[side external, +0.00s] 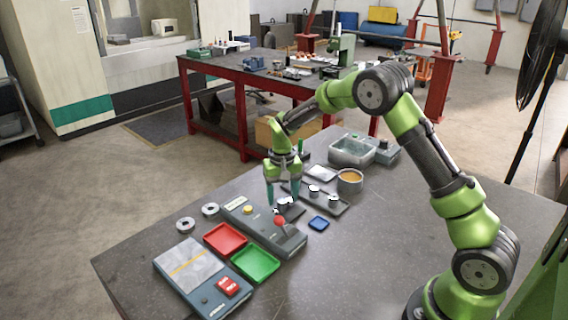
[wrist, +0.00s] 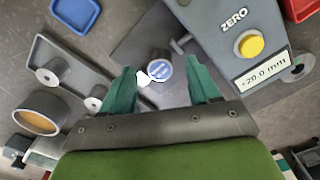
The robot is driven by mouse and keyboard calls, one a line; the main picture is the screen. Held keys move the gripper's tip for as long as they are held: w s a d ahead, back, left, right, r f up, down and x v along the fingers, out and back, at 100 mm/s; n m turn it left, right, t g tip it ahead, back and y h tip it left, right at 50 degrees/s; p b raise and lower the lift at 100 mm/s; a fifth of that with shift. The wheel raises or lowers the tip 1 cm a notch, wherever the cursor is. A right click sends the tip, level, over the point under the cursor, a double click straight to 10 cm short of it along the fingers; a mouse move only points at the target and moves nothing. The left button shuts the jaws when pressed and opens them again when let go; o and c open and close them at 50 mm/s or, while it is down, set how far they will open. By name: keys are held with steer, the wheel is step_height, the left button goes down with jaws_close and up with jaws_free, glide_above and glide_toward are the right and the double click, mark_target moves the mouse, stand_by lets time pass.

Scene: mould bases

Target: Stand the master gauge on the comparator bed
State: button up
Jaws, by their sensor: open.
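The master gauge appears to be a small grey cylinder with a blue-marked top (wrist: 159,67). It stands upright between my fingertips in the wrist view, with a small white patch at its side. In the side view it is a small grey shape (side external: 283,203), partly hidden. My gripper (wrist: 160,80) is open, one green finger on each side of it, with gaps visible; it also shows in the side view (side external: 282,200). Under the gauge is a dark flat plate (wrist: 135,45), apparently the comparator bed. The grey comparator (wrist: 235,75) beside it reads -20.0 mm and has a yellow ZERO button.
A tray (side external: 345,210) with two small cylinders, a blue dish (side external: 318,223) and a round orange-topped pot (side external: 350,181) lie nearby. Red (side external: 225,238) and green (side external: 256,263) trays sit beyond the comparator. The table's right front is clear.

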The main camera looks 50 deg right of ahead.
step_height(320, 180, up, 16)
steer(key=shift+f, duration=0.2)
steer(key=s+a+r+n+t, duration=0.1)
steer(key=s+a+t, duration=0.1)
steer(key=s, duration=0.6)
steer(key=s+a+r+n+t+y, duration=0.1)
steer(key=s+a, duration=0.3)
steer(key=s, duration=0.4)
steer(key=s+a+r+t+y, duration=0.1)
steer(key=s+a+r+t, duration=0.2)
steer(key=s, duration=0.6)
steer(key=shift+a+n+t, duration=0.35)
steer(key=shift+n+t, duration=0.05)
steer(key=shift+t, duration=0.2)
steer(key=shift+r, duration=0.1)
